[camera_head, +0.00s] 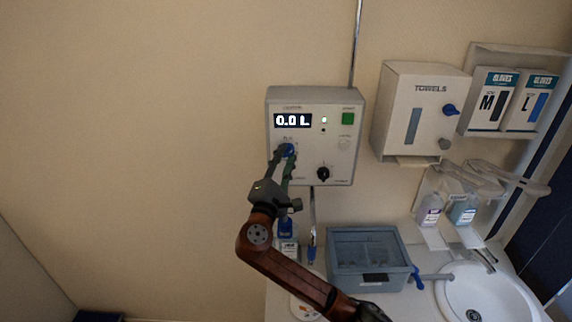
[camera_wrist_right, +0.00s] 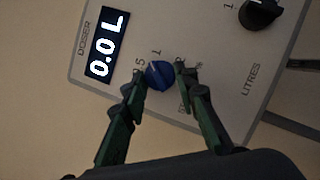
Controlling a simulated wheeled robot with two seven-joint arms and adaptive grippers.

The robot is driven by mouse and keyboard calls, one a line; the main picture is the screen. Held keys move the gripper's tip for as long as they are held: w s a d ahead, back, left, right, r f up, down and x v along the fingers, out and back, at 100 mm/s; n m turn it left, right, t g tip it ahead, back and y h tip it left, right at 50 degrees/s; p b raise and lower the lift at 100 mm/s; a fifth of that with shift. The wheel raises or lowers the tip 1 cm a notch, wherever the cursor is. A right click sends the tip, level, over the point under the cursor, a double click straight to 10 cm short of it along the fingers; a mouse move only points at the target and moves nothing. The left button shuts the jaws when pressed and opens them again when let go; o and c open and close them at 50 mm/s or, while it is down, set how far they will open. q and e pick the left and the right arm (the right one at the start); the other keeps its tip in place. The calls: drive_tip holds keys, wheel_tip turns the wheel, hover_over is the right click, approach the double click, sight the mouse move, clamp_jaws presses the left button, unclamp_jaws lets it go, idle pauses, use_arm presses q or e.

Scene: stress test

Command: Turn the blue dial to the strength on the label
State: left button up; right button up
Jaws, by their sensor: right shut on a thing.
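The blue dial (camera_head: 288,149) is on the front of a grey wall-mounted doser box (camera_head: 339,172), below its display (camera_head: 293,121), which reads 0.0 L. My right gripper (camera_head: 285,153) reaches up to the dial and is shut on it. In the right wrist view the blue dial (camera_wrist_right: 159,75) sits between the two green fingertips of my right gripper (camera_wrist_right: 160,78). Printed numbers around the dial are partly hidden by the fingers. A bottle with a blue top (camera_head: 286,228) and a white label (camera_head: 289,246) stands below the box, partly behind my arm. The label's text is too small to read.
A black knob (camera_head: 323,174) and a green button (camera_head: 348,118) are on the same box. A grey lidded container (camera_head: 367,236) stands on the counter below. A towel dispenser (camera_head: 399,142) hangs to the right, above a sink (camera_head: 481,296). The wall at left is clear.

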drive_tip(key=m+g, duration=0.1)
drive_tip(key=m, duration=0.2)
drive_tip(key=shift+a+h+b, duration=0.15)
drive_tip(key=shift+h+b, duration=0.15)
drive_tip(key=shift+h, duration=0.1)
drive_tip(key=m, duration=0.1)
drive_tip(key=m+g, duration=0.1)
drive_tip(key=m, duration=0.2)
drive_tip(key=shift+r+g, duration=0.25)
drive_tip(key=shift+g, duration=0.05)
drive_tip(key=m, duration=0.1)
drive_tip(key=m+g+p, duration=0.1)
drive_tip(key=m, duration=0.1)
drive_tip(key=shift+r+m+p, duration=0.3)
drive_tip(key=m+p, duration=0.1)
drive_tip(key=m, duration=0.1)
drive_tip(key=m+g+y+p, duration=0.1)
drive_tip(key=m, duration=0.1)
drive_tip(key=shift+r+g, duration=0.15)
drive_tip(key=shift+g, duration=0.15)
drive_tip(key=o, duration=1.1)
drive_tip(key=shift+w, duration=0.15)
drive_tip(key=shift+o, duration=0.3)
drive_tip(key=shift+s, duration=0.2)
